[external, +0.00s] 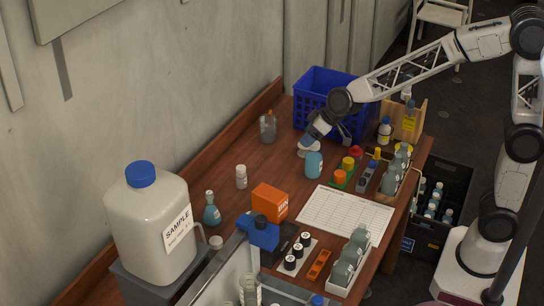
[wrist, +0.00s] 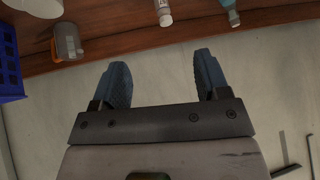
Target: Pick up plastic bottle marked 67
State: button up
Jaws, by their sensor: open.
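No mark 67 can be read in either view, so I cannot tell which bottle bears it. A small white bottle (external: 241,177) stands on the wooden table, left of centre; a white bottle (wrist: 163,12) also shows at the top of the wrist view. A blue bottle (external: 314,165) stands near the table's middle, just below my gripper (external: 308,138) in the picture. My gripper is above the table by the blue crate. In the wrist view my gripper (wrist: 163,78) is open, with nothing between its blue fingers.
The blue crate (external: 318,92) and a glass beaker (external: 268,127) stand at the back. A flask with blue liquid (external: 211,211), an orange box (external: 270,202) and a large sample jug (external: 148,215) are at left. Racks of bottles crowd the right. The wall borders the table.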

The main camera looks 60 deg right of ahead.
jog(key=w+a+f, duration=0.3)
jog(key=w+f, duration=0.2)
jog(key=w, duration=0.4)
jog(key=t+h, duration=0.1)
jog(key=t, duration=0.1)
send_near(242, 167)
jog(key=a+x, duration=0.1)
jog(key=x, duration=0.3)
jog(key=shift+d+f, duration=0.1)
jog(key=shift+d, duration=0.05)
jog(key=shift+x, duration=1.3)
jog(key=shift+w+f, duration=0.1)
jog(key=shift+w, duration=0.05)
jog(key=shift+d+x, duration=0.15)
jog(key=shift+x, duration=1.05)
jog(key=shift+d+x, duration=0.15)
jog(key=shift+x, duration=1.1)
